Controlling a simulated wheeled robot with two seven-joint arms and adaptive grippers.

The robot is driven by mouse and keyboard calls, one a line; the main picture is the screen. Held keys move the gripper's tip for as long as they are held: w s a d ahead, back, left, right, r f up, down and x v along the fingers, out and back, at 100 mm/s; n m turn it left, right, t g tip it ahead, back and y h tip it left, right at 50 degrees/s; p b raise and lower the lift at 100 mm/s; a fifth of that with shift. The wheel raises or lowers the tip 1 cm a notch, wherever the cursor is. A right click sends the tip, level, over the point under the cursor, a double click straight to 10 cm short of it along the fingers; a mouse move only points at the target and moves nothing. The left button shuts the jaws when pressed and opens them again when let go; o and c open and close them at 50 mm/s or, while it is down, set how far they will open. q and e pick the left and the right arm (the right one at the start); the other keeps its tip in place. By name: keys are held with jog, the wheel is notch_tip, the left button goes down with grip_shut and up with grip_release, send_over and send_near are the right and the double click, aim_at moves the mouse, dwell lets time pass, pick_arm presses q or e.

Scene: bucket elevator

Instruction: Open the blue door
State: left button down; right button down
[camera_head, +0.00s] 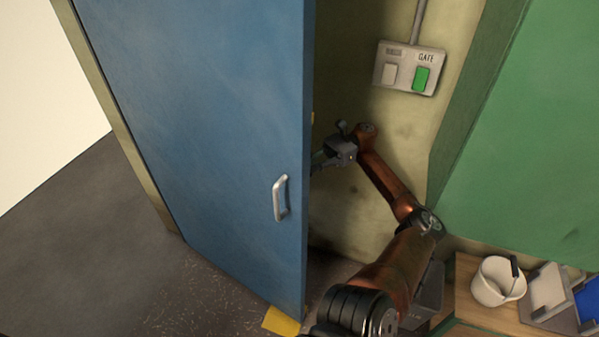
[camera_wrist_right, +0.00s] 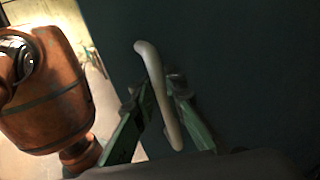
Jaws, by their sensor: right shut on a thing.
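The blue door (camera_head: 200,140) fills the left and middle of the head view. Its right edge stands out in front of the yellowish wall, with a gap between them. A pale handle (camera_head: 281,198) is on its near face, close to that edge. My right gripper (camera_head: 318,162) reaches behind the edge, its fingertips partly hidden by the door. In the right wrist view, my gripper (camera_wrist_right: 154,90) has its green fingers on either side of a pale bar handle (camera_wrist_right: 160,95) on a dark face, and is shut on it. My left gripper is not in view.
A switch box (camera_head: 409,68) marked GATE, with a green button, is on the wall. A green panel (camera_head: 530,140) is at right. A white bucket (camera_head: 497,284) stands on a wooden surface (camera_head: 480,318) at lower right. A yellow floor mark (camera_head: 281,321) lies by the door's bottom corner.

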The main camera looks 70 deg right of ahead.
jog(key=shift+f, duration=0.1)
jog(key=c, duration=2)
grip_release()
jog(key=shift+v, duration=3.85)
jog(key=shift+c, duration=0.2)
